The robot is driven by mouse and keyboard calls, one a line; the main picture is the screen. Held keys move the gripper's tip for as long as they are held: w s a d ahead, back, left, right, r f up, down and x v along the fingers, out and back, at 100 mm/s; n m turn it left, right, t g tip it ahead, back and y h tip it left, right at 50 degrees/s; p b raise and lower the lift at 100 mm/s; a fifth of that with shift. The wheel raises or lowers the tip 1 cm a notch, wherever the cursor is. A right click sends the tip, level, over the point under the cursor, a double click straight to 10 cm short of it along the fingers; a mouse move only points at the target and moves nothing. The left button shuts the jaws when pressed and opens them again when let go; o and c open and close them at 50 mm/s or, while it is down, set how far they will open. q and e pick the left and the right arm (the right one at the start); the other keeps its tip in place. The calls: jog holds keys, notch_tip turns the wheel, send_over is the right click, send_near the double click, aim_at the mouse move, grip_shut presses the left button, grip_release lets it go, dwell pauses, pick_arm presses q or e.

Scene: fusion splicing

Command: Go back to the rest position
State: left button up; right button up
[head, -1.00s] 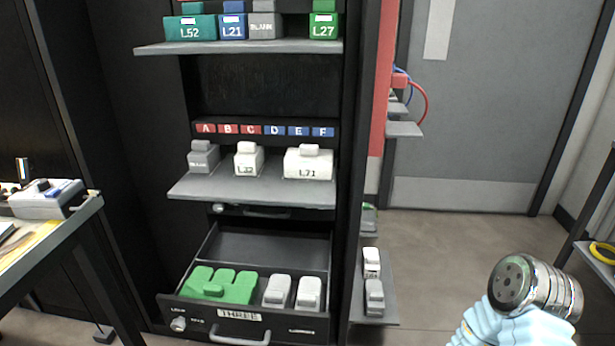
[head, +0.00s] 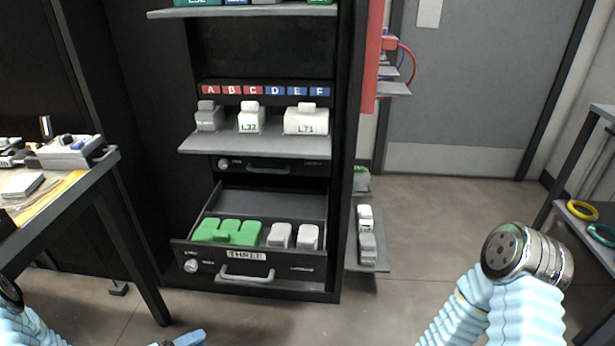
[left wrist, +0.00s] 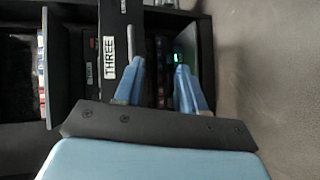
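My left gripper (left wrist: 160,78) shows in the left wrist view with its two blue fingers apart and nothing held between them. The open drawer labelled THREE (left wrist: 109,50) is behind the fingers there. In the head view, part of my left arm (head: 30,330) is at the bottom left corner, and a blue tip, likely of the left gripper, shows at the bottom edge below the drawer. My right arm (head: 525,255) is bent at the lower right of the head view. Its gripper is out of the frame.
The drawer (head: 243,255) stands pulled out of the black cabinet, with green and white modules inside. A shelf (head: 255,144) above holds several modules. A workbench (head: 75,205) is at left, a rack with tape rolls at right. The floor between is clear.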

pick_arm(q)
jog(key=w+d+f+m+g+y, duration=0.3)
jog(key=w+d+f+y, duration=0.1)
jog(key=d+f, duration=0.4)
jog(key=s+d+f+m+g+y, duration=0.1)
jog(key=s+d+f+m+g, duration=0.2)
jog(key=s+d+g, duration=0.4)
jog(key=s+d+m, duration=0.1)
jog(key=s+d, duration=0.2)
jog(key=s, duration=0.1)
jog(key=shift+s+d+m+g+y, duration=0.25)
jog(key=shift+d+m+g+y, duration=0.05)
jog(key=shift+d+m+y, duration=0.1)
